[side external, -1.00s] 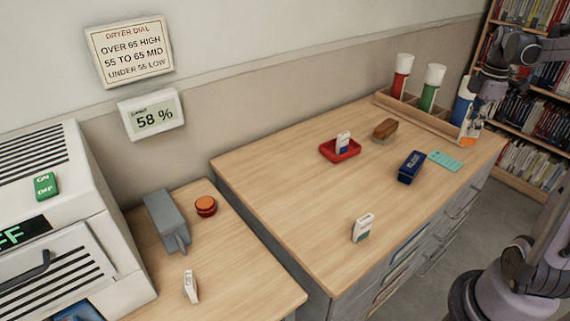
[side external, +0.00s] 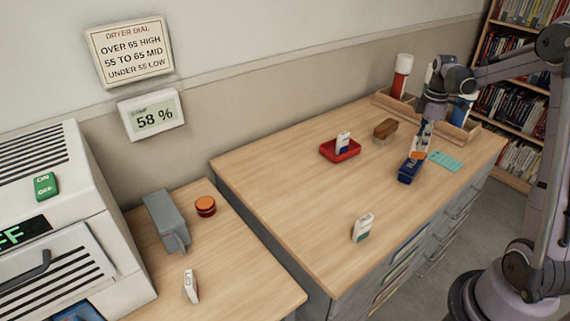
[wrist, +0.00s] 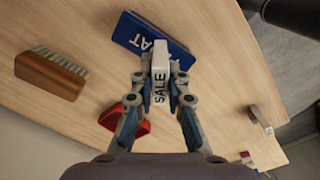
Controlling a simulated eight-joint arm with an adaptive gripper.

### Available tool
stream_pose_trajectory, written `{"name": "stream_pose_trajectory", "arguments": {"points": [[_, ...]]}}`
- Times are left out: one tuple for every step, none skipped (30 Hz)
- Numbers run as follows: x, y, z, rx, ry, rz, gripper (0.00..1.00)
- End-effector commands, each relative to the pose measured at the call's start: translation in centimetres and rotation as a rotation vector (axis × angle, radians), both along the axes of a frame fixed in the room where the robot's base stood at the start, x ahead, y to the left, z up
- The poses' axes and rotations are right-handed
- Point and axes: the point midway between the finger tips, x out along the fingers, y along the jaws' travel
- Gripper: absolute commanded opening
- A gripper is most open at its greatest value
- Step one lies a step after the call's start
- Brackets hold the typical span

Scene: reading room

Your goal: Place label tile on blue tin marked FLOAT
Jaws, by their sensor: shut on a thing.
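My gripper (side external: 424,133) is shut on a white label tile with an orange lower band (side external: 418,155). The blue tin (side external: 409,171) is on the desk just below the gripper. The tile overlaps the tin (wrist: 128,32) in both views. I cannot tell whether they touch. Only the letters AT show clearly on the tin in the wrist view; the tile hides part of its face.
A green-banded tile (side external: 362,228) stands near the front edge. A wooden rack (side external: 458,133) stands at the back.

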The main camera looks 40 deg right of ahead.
Motion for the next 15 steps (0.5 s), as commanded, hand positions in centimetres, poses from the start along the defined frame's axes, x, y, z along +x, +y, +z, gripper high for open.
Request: {"name": "stream_pose_trajectory", "arguments": {"points": [[0.0,0.0,-0.7,0.000,0.000,0.000,0.00],[0.0,0.0,-1.0,0.000,0.000,0.000,0.00],[0.0,0.0,-1.3,0.000,0.000,0.000,0.00],[0.0,0.0,-1.4,0.000,0.000,0.000,0.00],[0.0,0.0,-1.5,0.000,0.000,0.000,0.00],[0.0,0.0,-1.6,0.000,0.000,0.000,0.00],[0.0,0.0,-1.6,0.000,0.000,0.000,0.00],[0.0,0.0,-1.6,0.000,0.000,0.000,0.00],[0.0,0.0,-1.6,0.000,0.000,0.000,0.00],[0.0,0.0,-1.5,0.000,0.000,0.000,0.00],[0.0,0.0,-1.5,0.000,0.000,0.000,0.00],[0.0,0.0,-1.5,0.000,0.000,0.000,0.00],[0.0,0.0,-1.6,0.000,0.000,0.000,0.00],[0.0,0.0,-1.6,0.000,0.000,0.000,0.00],[0.0,0.0,-1.7,0.000,0.000,0.000,0.00]]}}
